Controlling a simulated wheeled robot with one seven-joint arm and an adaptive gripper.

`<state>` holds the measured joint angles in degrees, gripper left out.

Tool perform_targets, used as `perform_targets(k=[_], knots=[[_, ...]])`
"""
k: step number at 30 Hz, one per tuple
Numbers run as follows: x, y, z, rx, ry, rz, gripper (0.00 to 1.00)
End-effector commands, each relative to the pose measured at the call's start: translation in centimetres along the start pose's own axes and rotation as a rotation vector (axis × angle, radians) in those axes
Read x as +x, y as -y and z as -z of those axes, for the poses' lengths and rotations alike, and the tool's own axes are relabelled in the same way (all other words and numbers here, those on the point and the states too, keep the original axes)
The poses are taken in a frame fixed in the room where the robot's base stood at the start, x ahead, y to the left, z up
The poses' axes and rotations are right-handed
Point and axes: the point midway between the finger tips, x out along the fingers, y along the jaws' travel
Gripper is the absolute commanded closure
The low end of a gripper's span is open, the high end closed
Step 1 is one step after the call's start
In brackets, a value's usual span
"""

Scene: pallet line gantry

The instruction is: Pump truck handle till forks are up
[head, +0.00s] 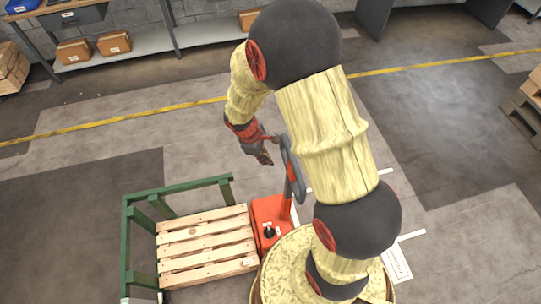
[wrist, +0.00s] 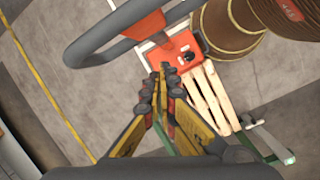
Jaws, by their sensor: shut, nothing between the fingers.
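The red pallet truck (head: 269,222) stands at the right end of a wooden pallet (head: 205,245). Its grey loop handle (head: 291,170) rises from the red body and tilts up beside my arm. My gripper (head: 265,158) is just left of the handle loop, shut and empty, pointing down. In the wrist view my gripper (wrist: 158,75) has its fingertips together, and the handle (wrist: 115,35) crosses above them at upper left, apart from the fingers as far as I can tell. The truck body (wrist: 175,50) and pallet (wrist: 210,98) lie beyond. The forks are hidden under the pallet.
A green frame (head: 127,240) borders the pallet on its left and back sides. A workbench with a shelf (head: 140,43) of cardboard boxes stands at the back left. Stacked pallets (head: 525,108) stand at the right edge. The floor around the yellow line (head: 120,122) is clear.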

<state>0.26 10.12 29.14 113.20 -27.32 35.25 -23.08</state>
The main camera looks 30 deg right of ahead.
Motion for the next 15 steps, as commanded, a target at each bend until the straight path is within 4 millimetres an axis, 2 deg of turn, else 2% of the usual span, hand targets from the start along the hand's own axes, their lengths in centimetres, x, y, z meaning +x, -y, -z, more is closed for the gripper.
perform_targets(k=[6, 10, 15], knots=[[0.11, 0.53, 0.69, -0.323, -0.03, 0.011, 1.0], [0.09, 0.49, 0.81, -0.435, -0.035, 0.008, 1.0], [0.49, 0.5, 0.79, -0.485, -0.034, 0.007, 1.0]])
